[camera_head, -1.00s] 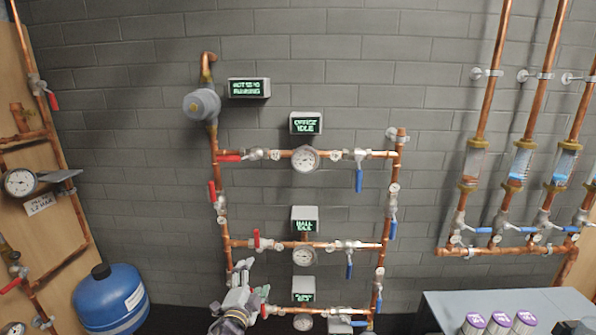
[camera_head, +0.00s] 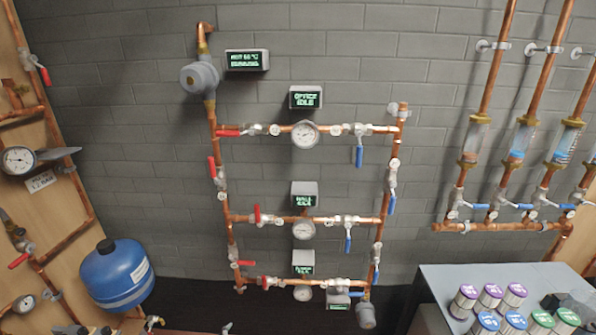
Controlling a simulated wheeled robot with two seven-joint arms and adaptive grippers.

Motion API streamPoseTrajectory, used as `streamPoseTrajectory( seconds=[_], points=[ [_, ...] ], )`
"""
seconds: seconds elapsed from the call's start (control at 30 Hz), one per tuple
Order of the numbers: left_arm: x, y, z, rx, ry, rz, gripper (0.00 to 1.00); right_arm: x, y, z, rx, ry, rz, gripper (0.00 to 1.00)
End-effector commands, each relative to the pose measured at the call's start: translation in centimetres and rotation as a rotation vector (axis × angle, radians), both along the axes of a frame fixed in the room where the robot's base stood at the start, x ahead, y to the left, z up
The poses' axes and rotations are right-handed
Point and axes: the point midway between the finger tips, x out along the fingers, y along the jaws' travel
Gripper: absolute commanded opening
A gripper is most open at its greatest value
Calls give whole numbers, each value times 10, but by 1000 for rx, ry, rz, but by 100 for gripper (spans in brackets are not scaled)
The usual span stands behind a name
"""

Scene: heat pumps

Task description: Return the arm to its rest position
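Neither of my grippers nor arms can be made out in the head view. The copper pipe manifold (camera_head: 307,219) on the grey brick wall stands clear, with nothing of mine in front of it. It has three rows, each with a red-handled valve on the left, a round gauge (camera_head: 305,134) in the middle and a blue-handled valve (camera_head: 359,156) on the right. A grey pump (camera_head: 199,77) sits at its top left. Small green-lit displays hang by the rows, and another display (camera_head: 247,60) by the pump seems to read about 55 °C.
A blue tank (camera_head: 117,273) stands at lower left beside a wooden panel with pipes and a gauge (camera_head: 19,160). At right are copper pipes with clear flow tubes (camera_head: 520,140). Below them a grey table (camera_head: 440,285) holds several cans with purple, blue and green lids.

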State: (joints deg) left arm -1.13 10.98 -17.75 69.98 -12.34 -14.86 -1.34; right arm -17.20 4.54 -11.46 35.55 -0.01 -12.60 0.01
Motion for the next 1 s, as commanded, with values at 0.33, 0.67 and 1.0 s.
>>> streamPoseTrajectory(
  seconds=[0.33,0.67,1.0],
  points=[
    [-104,34,-122,-75,245,134,86,0,-2,0,-2,1,1,86],
    [-229,57,-208,-99,466,245,86,0,-1,0,-1,1,1,86],
    [-371,67,-263,-93,676,329,86,0,-1,0,-1,1,1,86]
  ],
)
